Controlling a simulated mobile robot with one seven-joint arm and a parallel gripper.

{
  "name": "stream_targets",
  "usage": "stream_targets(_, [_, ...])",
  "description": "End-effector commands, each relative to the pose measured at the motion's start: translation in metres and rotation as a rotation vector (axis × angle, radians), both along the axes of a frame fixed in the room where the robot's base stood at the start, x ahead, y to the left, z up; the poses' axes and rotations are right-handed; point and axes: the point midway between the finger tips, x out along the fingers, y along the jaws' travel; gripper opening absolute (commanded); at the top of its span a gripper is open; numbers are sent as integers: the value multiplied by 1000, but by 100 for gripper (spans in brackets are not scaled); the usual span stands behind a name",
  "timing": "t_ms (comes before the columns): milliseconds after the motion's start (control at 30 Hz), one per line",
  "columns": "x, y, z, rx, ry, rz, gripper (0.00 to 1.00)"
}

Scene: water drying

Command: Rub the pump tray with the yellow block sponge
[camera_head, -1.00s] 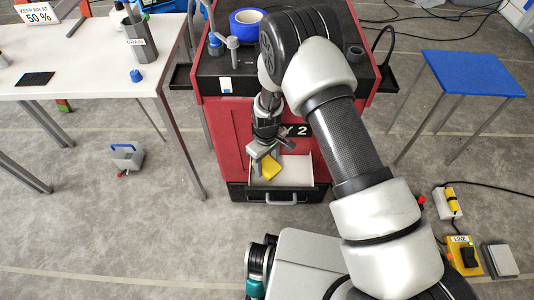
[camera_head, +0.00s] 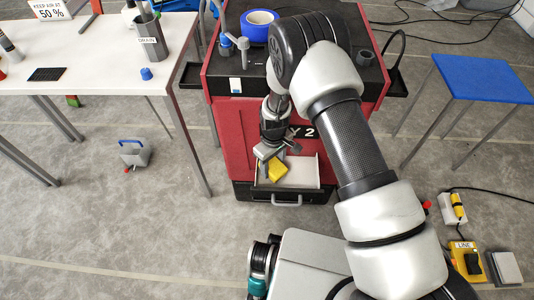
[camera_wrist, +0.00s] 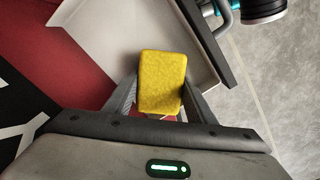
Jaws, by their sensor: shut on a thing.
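The yellow block sponge (camera_head: 274,169) is between the fingers of my gripper (camera_head: 268,160), which is shut on it. In the wrist view the sponge (camera_wrist: 162,80) sticks out past the fingertips of my gripper (camera_wrist: 157,100). The pump tray (camera_head: 303,172) is the pale, shallow tray at the lower front of the red machine. The sponge is over the tray's left part in the head view. In the wrist view the tray (camera_wrist: 120,35) lies behind the sponge. I cannot tell whether the sponge touches the tray floor.
A dark drawer front with a grey handle (camera_head: 286,200) lies at the tray's near side. The red machine (camera_head: 232,130) rises behind it. A white table (camera_head: 110,75) stands left, and a blue-topped table (camera_head: 483,78) right. A grey caddy (camera_head: 134,154) is on the floor.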

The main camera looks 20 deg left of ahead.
Motion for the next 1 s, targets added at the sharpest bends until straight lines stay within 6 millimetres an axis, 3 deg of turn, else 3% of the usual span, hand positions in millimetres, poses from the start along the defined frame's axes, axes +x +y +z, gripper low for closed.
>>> stream_targets(33, [2, 6, 12, 11, -6, 3, 14])
stream_targets(600, [11, 2, 63, 8, -5, -5, 14])
stream_targets(1000, [12, 1, 69, 7, -3, -7, 14])
